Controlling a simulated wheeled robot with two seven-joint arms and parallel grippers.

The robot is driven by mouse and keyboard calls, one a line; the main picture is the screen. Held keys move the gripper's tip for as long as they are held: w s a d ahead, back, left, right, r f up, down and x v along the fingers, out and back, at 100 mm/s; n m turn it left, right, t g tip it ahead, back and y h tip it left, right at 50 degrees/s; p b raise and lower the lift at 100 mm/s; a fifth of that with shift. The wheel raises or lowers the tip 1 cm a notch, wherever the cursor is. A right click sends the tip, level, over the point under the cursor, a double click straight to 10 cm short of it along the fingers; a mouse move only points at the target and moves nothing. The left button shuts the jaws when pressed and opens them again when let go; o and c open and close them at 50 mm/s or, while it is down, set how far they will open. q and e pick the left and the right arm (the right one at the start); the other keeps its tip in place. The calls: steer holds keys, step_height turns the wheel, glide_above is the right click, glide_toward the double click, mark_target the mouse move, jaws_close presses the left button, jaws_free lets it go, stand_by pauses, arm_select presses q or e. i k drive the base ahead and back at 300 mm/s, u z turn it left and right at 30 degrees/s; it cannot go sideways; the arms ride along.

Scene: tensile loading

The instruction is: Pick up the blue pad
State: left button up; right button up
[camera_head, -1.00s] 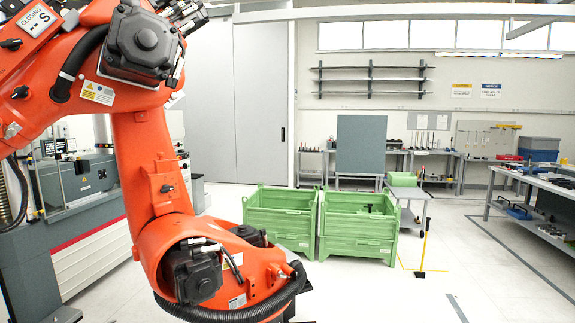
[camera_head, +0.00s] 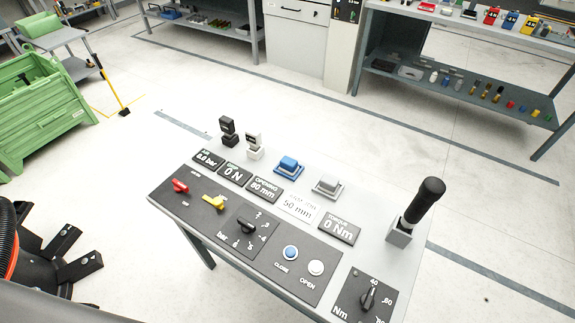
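The blue pad (camera_head: 289,166) sits on a small tray on the back part of a light grey table (camera_head: 268,155), near its middle. A similar grey-white pad (camera_head: 327,186) on its own tray lies to its right. Nothing covers the blue pad, and no gripper is near it.
On the table are display plates, red and yellow levers, dials, a blue button (camera_head: 290,253) and a white button (camera_head: 316,267). Black (camera_head: 228,130) and white (camera_head: 254,146) blocks stand at the back left. A tall black-handled lever (camera_head: 424,202) stands at the right. Green crates (camera_head: 45,118) lie left.

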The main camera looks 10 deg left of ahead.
mark_target(289, 167)
steer(key=z, duration=1.85)
steer(key=k, duration=2.1)
steer(key=u, duration=1.55)
steer(key=i, duration=0.55)
steer(key=u, duration=0.05)
